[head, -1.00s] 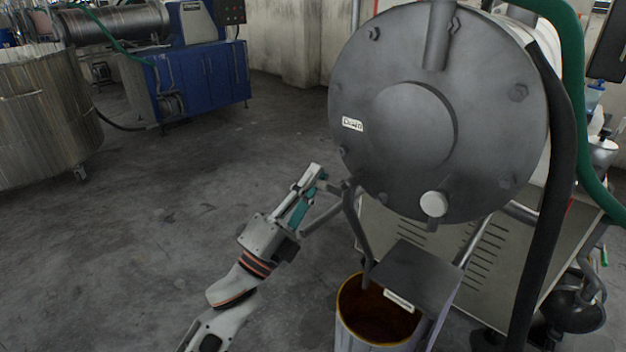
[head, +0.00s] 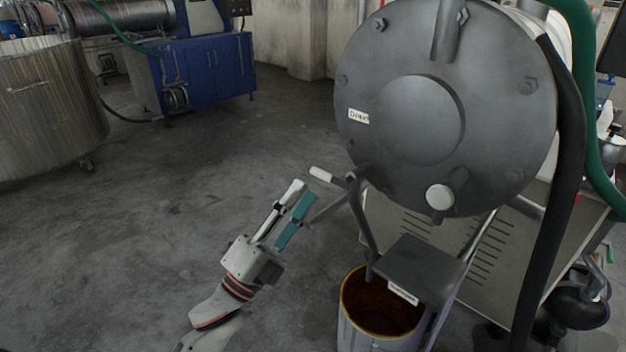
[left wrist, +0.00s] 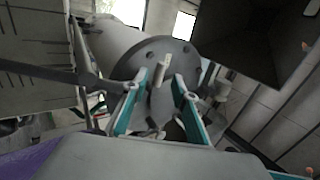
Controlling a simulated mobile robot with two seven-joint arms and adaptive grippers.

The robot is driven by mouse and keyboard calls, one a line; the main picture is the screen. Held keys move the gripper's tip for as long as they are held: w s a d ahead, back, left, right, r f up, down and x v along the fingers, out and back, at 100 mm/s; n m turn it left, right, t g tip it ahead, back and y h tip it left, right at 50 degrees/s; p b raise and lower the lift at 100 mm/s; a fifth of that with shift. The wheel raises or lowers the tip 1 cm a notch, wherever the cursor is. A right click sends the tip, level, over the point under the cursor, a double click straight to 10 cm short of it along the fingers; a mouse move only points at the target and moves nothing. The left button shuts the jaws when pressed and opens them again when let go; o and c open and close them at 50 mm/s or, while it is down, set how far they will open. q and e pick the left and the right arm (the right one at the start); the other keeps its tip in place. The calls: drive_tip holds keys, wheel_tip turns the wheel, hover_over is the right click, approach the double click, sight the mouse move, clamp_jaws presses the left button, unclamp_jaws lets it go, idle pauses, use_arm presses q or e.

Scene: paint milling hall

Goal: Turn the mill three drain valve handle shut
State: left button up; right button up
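The drain valve handle (head: 323,174) is a short lever with a white grip. It juts out to the left from the lower left edge of the mill's grey round end (head: 385,150), beside a "Drain" label (head: 358,116). My left gripper (head: 302,191) is just below and left of the handle, apart from it, with its fingers spread and empty. In the left wrist view the white grip (left wrist: 162,70) shows ahead, between and beyond the fingertips (left wrist: 158,82). My right gripper is in neither view.
A bucket (head: 345,328) with dark brown contents stands under a grey spout box (head: 425,264) below the mill. A dark hose (head: 565,140) hangs on the right. A large metal vat (head: 45,110) and a blue machine (head: 205,70) stand back left. The floor between is clear.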

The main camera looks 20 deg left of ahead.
use_arm(q)
drive_tip(key=shift+v, duration=2.8)
